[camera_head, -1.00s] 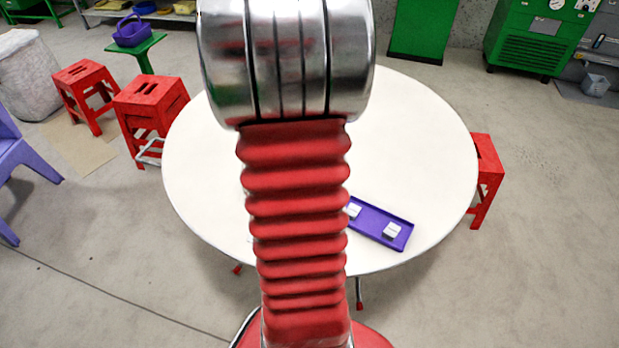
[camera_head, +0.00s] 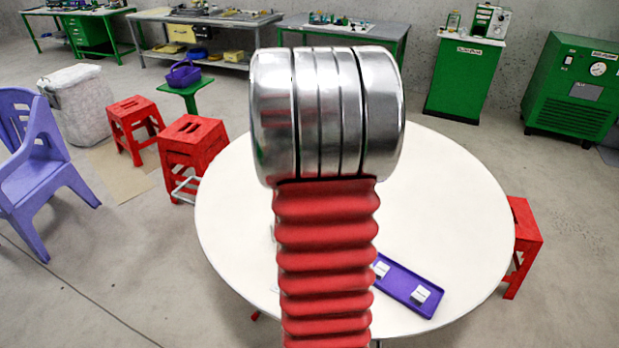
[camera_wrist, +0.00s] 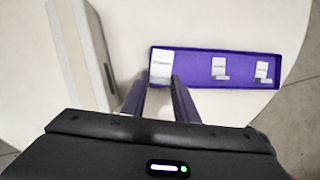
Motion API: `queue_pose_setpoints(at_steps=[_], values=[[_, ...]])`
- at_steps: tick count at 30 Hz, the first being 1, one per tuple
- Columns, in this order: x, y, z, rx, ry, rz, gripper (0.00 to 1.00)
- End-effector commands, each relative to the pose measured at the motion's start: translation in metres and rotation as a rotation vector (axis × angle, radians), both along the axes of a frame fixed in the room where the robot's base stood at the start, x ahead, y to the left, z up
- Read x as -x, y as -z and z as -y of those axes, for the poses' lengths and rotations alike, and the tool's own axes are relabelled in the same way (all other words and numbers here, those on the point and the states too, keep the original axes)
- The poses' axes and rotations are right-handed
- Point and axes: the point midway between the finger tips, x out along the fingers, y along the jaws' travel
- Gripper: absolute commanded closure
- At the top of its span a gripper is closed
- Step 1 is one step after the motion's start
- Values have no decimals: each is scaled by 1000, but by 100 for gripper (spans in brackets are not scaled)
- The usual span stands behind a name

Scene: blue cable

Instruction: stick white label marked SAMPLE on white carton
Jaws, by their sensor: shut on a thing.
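My gripper (camera_wrist: 161,82) is shut on a white label (camera_wrist: 162,66) with small dark print, too small to read. The label is between the fingertips, over the left end of the purple tray (camera_wrist: 210,58) in the wrist view. In the head view my arm hides the gripper, the held label and most or all of the carton.
Two other labels on small stands sit in the tray, a middle one (camera_wrist: 219,68) and a right one (camera_wrist: 262,71). The tray (camera_head: 395,291) lies on the round white table (camera_head: 455,210). Red stools (camera_head: 522,240) stand around it.

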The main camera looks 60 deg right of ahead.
Motion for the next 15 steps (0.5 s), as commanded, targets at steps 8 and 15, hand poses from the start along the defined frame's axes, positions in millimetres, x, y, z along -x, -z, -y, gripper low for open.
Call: queue_pose_setpoints(at_steps=[8, 15], values=[[-73, -2, -25, 0, 231, -1, 93], [-140, -5, -67, 0, 465, 0, 93]])
